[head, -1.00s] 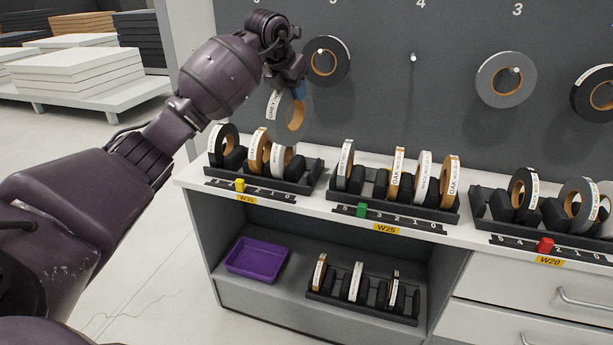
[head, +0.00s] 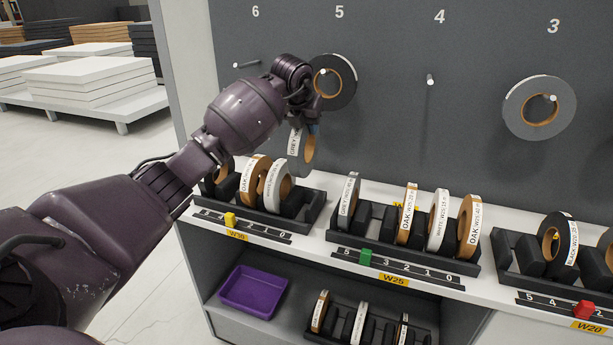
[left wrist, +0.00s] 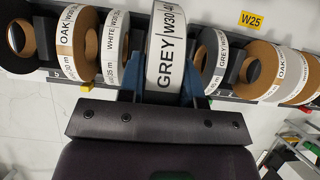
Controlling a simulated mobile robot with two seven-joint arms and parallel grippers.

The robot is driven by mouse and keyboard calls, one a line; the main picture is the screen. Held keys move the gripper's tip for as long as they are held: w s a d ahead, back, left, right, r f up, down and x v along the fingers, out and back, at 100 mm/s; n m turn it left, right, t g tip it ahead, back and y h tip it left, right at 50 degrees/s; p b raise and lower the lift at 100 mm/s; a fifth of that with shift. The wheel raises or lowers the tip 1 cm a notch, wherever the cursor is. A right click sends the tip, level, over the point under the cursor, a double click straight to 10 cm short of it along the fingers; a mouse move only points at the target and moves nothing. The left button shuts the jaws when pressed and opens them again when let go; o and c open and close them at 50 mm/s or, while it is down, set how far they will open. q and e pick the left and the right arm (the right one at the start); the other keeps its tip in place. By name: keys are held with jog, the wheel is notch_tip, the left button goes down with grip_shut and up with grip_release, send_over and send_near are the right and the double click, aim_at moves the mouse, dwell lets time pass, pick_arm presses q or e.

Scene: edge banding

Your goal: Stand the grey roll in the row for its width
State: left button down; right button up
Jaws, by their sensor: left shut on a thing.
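My left gripper (head: 306,122) is shut on the grey roll (head: 295,152) and holds it upright, label toward me. In the left wrist view the grey roll (left wrist: 165,45) reads "GREY W30" between the blue fingers of the left gripper (left wrist: 162,82). It hangs over the right part of the left row (head: 312,212), tagged in yellow, apparently W30. That row holds a black roll (head: 222,185), an oak roll (head: 252,180) and a white roll (head: 276,186). Empty slots show right of the white roll. Whether the grey roll touches the rack, I cannot tell. My right gripper is out of view.
The W25 row (head: 345,238) stands to the right with a grey roll (head: 348,200), an oak roll, a white roll and another oak roll. The W20 row (head: 508,272) is farther right. Rolls hang on the back panel's pegs. A purple tray (head: 253,290) sits below.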

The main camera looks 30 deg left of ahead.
aim_at(306, 157)
pick_arm(q)
notch_tip(306, 157, down, 9)
jog(key=shift+w+f, duration=0.1)
jog(key=shift+f, duration=2.05)
jog(key=shift+f+b, duration=0.1)
jog(key=shift+b, duration=0.2)
jog(key=shift+f, duration=0.25)
jog(key=c, duration=0.8)
grip_release()
